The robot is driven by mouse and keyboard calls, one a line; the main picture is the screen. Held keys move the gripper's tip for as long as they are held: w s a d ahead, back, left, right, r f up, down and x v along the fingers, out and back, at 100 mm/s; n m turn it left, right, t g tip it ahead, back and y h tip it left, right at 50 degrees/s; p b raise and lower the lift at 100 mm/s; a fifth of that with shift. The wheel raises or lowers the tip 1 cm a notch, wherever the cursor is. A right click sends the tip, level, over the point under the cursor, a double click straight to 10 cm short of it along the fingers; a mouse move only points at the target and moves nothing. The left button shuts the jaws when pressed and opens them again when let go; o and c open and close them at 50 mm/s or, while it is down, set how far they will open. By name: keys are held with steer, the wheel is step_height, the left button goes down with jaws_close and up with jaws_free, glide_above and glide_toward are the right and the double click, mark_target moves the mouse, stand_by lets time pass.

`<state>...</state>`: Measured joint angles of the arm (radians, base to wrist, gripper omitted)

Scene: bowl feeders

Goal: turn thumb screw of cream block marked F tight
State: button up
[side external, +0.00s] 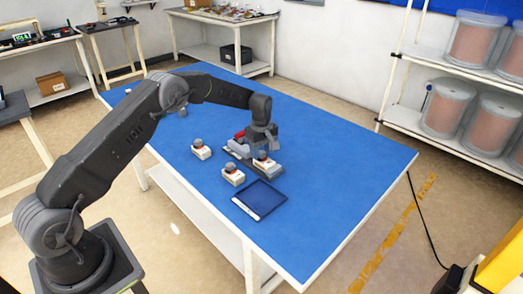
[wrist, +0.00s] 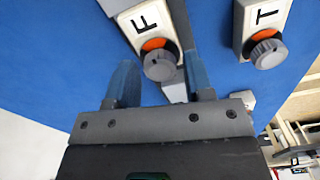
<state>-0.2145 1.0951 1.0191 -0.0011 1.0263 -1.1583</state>
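The cream block marked F (wrist: 128,17) is at the top of the wrist view. Its grey thumb screw (wrist: 160,66) stands on an orange ring. My gripper (wrist: 159,62) is open, one blue finger on each side of that screw in the picture. I see gaps between screw and fingers, and cannot tell the depth between them. In the side view my gripper (side external: 264,146) points down just above a cream block (side external: 266,166) with a dark knob, on a grey base. The letters are too small to read there.
A second cream block, marked T (wrist: 247,20), is to the right in the wrist view. In the side view, other cream blocks stand nearby, one at left (side external: 201,153) and one in front (side external: 233,178). The blue tabletop (side external: 340,150) is clear to the right.

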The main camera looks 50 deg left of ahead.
steer(key=c, duration=0.7)
steer(key=m, duration=0.4)
steer(key=shift+m, duration=0.3)
steer(key=m, duration=0.4)
steer(key=shift+m, duration=0.3)
steer(key=m, duration=0.4)
steer(key=shift+m, duration=2.1)
steer(key=o, duration=0.9)
